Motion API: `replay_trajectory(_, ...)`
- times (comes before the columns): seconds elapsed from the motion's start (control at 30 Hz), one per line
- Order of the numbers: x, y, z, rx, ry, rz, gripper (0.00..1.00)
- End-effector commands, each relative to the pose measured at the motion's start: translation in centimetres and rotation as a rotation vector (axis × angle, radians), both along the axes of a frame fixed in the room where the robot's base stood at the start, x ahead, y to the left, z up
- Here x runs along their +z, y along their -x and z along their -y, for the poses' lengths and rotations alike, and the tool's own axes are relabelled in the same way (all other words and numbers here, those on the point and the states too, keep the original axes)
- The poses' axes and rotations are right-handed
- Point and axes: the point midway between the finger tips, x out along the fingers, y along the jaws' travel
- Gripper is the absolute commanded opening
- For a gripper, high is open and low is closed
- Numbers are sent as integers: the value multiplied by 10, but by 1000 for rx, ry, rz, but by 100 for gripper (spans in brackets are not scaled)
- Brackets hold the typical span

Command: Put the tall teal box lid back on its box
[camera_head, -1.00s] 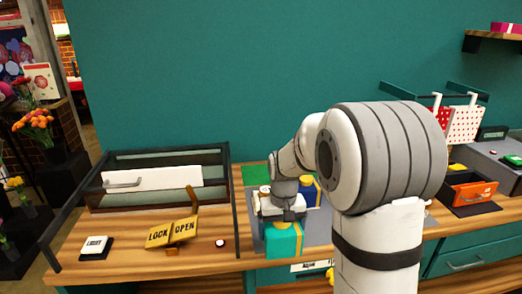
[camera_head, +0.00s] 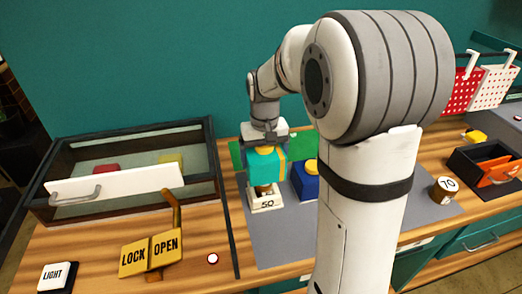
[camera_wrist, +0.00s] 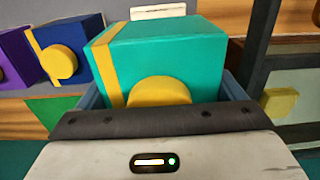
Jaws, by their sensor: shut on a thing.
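My gripper (camera_head: 265,147) is shut on a teal block-shaped piece (camera_head: 262,165) with a yellow band and a yellow knob, which looks like the tall teal lid. The piece also shows between the fingers in the wrist view (camera_wrist: 180,65), its yellow knob toward the camera. In the head view it hangs just above or over a small brown object with a white "50" label (camera_head: 267,203); I cannot tell whether they touch. I cannot make out a separate open teal box; my arm hides part of the worktop.
A blue box with a yellow knob (camera_head: 306,181) stands close on the right, on the grey mat (camera_head: 285,235). A glass-sided case (camera_head: 120,185) and a lock/open sign (camera_head: 150,255) are at left. A "70" weight (camera_head: 445,188) and a black tray (camera_head: 485,160) are at right.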

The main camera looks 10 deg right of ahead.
Motion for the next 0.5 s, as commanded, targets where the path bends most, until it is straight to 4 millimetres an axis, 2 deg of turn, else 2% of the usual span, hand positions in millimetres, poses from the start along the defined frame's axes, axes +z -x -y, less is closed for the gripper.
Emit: replay_trajectory(0.5, -37, 0, -1, 1, 0, -1, 66)
